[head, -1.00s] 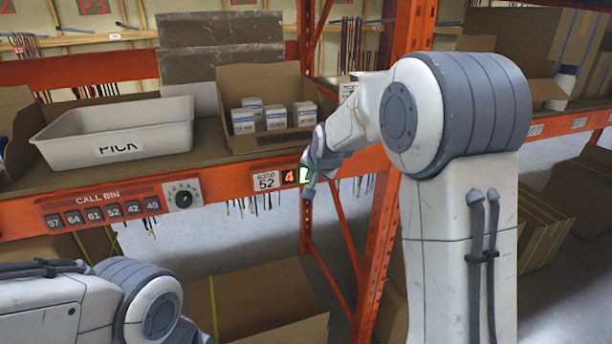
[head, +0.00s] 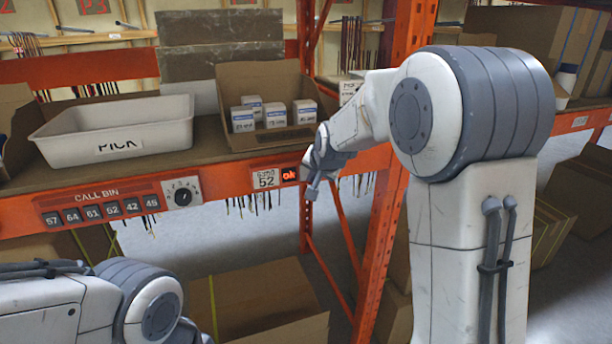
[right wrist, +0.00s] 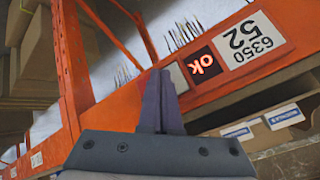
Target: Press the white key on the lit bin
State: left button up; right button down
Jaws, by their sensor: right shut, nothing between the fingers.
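The bin marked 52 is an open cardboard box (head: 232,82) holding several small white-and-blue cartons. Below it on the orange beam are a label (head: 265,177) reading 6350 52 and a small display (head: 289,174) showing "ok" in red. In the right wrist view a pale key (right wrist: 177,77) sits beside the display (right wrist: 203,65), partly behind the fingers and not glowing. My right gripper (head: 312,191) is shut and empty, just right of the display; its fingertips (right wrist: 160,75) are close to the key. Contact cannot be told. My left gripper is out of view.
A white PICK tote (head: 60,146) stands on the shelf at left. A CALL BIN panel (head: 97,197) with numbered keys and a dial (head: 182,193) is on the beam. An orange upright (head: 385,200) stands behind my right arm.

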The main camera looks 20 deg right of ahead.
jog(key=shift+s, duration=0.1)
jog(key=s+b, duration=0.2)
jog(key=s, duration=0.2)
jog(key=shift+s+d, duration=0.1)
jog(key=shift+s, duration=0.3)
dwell(0.7)
